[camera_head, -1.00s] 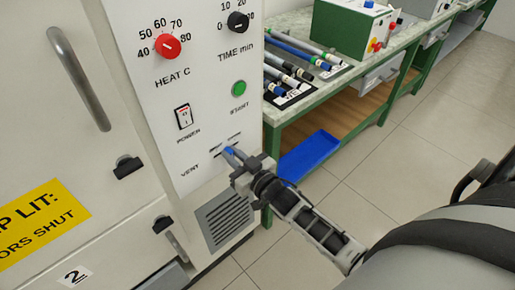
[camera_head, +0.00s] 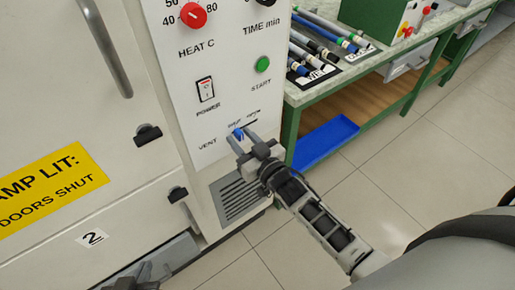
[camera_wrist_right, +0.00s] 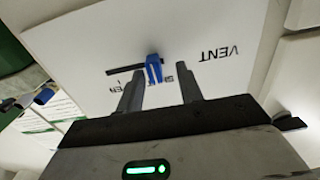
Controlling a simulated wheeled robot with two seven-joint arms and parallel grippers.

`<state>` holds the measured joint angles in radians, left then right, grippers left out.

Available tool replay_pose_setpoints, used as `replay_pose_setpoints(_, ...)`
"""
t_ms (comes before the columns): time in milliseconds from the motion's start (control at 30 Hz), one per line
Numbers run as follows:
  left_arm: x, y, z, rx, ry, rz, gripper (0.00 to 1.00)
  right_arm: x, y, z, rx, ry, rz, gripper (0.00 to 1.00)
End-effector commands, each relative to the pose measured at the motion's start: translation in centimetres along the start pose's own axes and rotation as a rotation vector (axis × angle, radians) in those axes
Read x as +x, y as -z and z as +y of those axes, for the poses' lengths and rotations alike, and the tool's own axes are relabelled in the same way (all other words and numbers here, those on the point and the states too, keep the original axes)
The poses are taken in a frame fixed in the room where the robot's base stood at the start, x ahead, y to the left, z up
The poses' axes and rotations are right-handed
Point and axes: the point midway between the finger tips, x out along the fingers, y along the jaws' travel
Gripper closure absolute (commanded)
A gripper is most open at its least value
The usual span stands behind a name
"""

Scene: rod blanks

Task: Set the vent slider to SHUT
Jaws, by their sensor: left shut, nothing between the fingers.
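The vent slider is a small blue knob (camera_head: 238,133) in a short dark slot low on the white control panel (camera_head: 225,95). In the right wrist view the knob (camera_wrist_right: 153,68) is at the slot's end nearer the word VENT, by the partly hidden SHUT label. The rest of the slot (camera_wrist_right: 120,70) runs away toward the OPEN end. My right gripper (camera_wrist_right: 160,88) is open, one finger on each side of the knob, with visible gaps. Part of my left gripper (camera_head: 130,283) shows at the bottom edge of the head view; its fingertips are mostly cut off.
A red heat dial (camera_head: 193,15), power switch (camera_head: 205,89) and green START button (camera_head: 263,64) are above the slider. A vent grille (camera_head: 236,199) is below it. A green bench (camera_head: 345,85) with rods and a blue tray (camera_head: 326,133) stands right. Door handles project at left.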

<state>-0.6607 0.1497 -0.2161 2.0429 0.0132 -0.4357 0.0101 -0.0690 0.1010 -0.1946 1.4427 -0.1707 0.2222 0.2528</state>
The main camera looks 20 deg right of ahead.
Motion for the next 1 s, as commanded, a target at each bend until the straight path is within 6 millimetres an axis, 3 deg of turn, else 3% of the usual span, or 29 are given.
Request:
replay_pose_setpoints(600, 0.2, -0.2, 0.0, 0.000, 0.000, 0.001, 1.00, -13.1, -0.2, -0.1, -0.001, 0.002, -0.006, 0.64)
replay_pose_setpoints(800, 0.2, -0.2, 0.0, -0.001, -0.001, 0.001, 1.00, -15.1, -0.1, -0.1, 0.000, 0.002, -0.004, 0.64)
replay_pose_setpoints(1000, 0.2, -0.1, 0.1, -0.001, -0.002, 0.003, 1.00, -15.4, 0.0, -0.1, 0.000, 0.002, -0.001, 0.64)
